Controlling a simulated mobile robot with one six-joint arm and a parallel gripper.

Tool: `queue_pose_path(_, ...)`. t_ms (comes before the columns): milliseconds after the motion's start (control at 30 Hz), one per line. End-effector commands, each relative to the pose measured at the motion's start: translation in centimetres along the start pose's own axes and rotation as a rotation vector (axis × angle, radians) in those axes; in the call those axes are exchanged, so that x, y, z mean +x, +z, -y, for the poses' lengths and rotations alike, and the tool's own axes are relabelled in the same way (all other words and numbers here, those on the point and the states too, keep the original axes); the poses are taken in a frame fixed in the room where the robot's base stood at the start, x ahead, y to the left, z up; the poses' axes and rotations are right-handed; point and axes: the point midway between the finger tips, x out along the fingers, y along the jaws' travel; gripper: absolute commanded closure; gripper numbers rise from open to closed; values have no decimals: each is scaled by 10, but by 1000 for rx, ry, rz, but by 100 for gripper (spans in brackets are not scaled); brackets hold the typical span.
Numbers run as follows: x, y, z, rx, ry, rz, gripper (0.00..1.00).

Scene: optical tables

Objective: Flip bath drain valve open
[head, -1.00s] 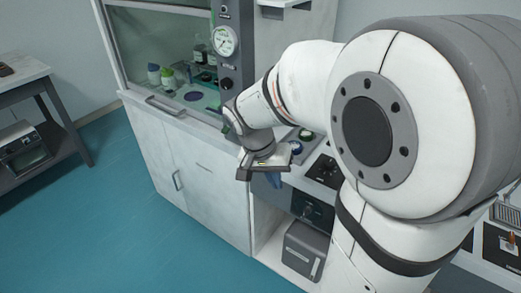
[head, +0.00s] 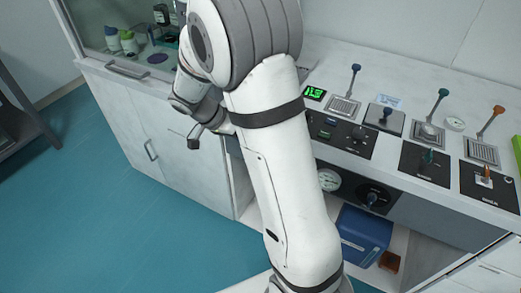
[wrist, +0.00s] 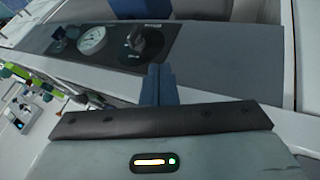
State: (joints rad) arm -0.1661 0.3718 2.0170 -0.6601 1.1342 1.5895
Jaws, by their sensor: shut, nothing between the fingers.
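A dark round valve with a black lever (head: 374,197) sits on the grey front panel below the counter. It looks like the drain valve, but I can read no label. In the wrist view the same black lever (wrist: 147,42) stands just beyond my fingertips, with a gap I cannot judge. My gripper (wrist: 158,85) has its blue fingers together and empty. In the head view my gripper (head: 195,140) is mostly hidden by my arm, left of the panel.
A white gauge (head: 329,180) is beside the valve. A blue box (head: 364,235) stands under the panel. The counter (head: 325,60) carries several levers with coloured knobs above square grates. A glass-fronted cabinet (head: 120,30) is at left. Blue floor (head: 110,210) is open in front.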

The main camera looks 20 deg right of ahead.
Motion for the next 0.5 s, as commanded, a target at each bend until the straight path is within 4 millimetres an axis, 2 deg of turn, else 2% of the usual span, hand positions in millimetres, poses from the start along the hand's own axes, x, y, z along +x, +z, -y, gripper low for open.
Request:
queue_pose_path(467, 96, 1, -1, 0, 5, 5, 100)
queue_pose_path(500, 97, 0, -8, 1, 3, 4, 100)
